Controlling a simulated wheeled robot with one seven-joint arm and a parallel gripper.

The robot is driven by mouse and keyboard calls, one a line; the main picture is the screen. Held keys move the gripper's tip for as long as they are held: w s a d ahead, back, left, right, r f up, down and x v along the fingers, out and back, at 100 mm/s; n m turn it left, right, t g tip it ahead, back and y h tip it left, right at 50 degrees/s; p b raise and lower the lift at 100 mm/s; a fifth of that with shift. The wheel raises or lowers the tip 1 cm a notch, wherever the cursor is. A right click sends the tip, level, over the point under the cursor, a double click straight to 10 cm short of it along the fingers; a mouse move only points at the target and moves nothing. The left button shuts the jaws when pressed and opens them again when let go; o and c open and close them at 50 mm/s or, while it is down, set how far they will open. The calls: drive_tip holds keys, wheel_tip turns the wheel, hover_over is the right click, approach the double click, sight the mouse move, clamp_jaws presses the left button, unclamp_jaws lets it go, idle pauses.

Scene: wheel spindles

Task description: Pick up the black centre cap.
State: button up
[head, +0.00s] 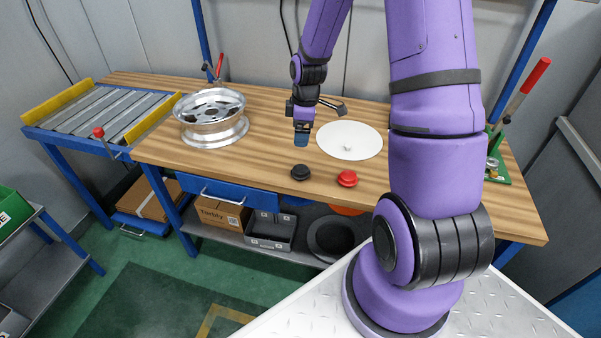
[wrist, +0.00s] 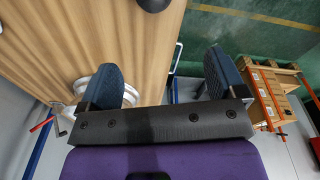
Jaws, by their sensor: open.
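The black centre cap (head: 300,172) lies on the wooden bench near its front edge, left of a red cap (head: 347,178). In the wrist view a dark round thing, apparently the black cap (wrist: 153,4), is cut off by the top edge. My gripper (head: 301,140) hangs above the bench, behind the black cap in the head view, and does not touch it. In the wrist view my gripper (wrist: 168,75) shows two blue fingers spread apart with nothing between them.
A silver wheel (head: 209,108) sits at the bench's left. A white disc (head: 350,140) lies right of my gripper. A red-handled green fixture (head: 497,168) stands at the right end. A roller conveyor (head: 95,113) adjoins the left. The wood (head: 255,160) around the cap is mostly clear.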

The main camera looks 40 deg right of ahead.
drive_tip(key=n, duration=0.1)
approach(301, 169)
drive_tip(key=shift+y, duration=0.3)
drive_tip(key=f, duration=0.5)
drive_tip(key=shift+w+a, duration=0.2)
drive_tip(key=shift+w, duration=0.1)
drive_tip(key=shift+w+f, duration=0.15)
drive_tip(key=shift+f, duration=1.2)
drive_tip(key=shift+w+f, duration=0.15)
drive_tip(key=shift+f, duration=1.15)
drive_tip(key=c, duration=0.9)
